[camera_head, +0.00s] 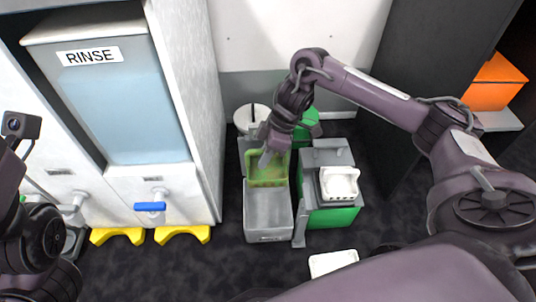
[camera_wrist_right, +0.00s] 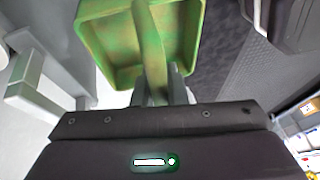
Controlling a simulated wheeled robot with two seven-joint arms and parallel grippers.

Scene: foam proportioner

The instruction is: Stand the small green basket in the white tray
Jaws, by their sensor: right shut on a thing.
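The small green basket (camera_head: 268,179) hangs from my right gripper (camera_head: 268,158), above the far part of a grey bin. In the right wrist view the basket (camera_wrist_right: 103,40) shows its open inside. There my right gripper (camera_wrist_right: 163,92) is shut on its handle bar. A white tray (camera_head: 340,184) with raised rims sits on the grey and green unit, right of the basket and apart from it. Only part of my left arm shows at the left edge; its gripper cannot be made out.
The grey bin (camera_head: 268,222) stands on the dark floor beside the unit. A white cabinet with a RINSE tank (camera_head: 120,110) and a blue-handled tap (camera_head: 150,206) is at left. Another white object (camera_head: 333,262) lies at the lower middle. A dark cabinet (camera_head: 425,50) stands at right.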

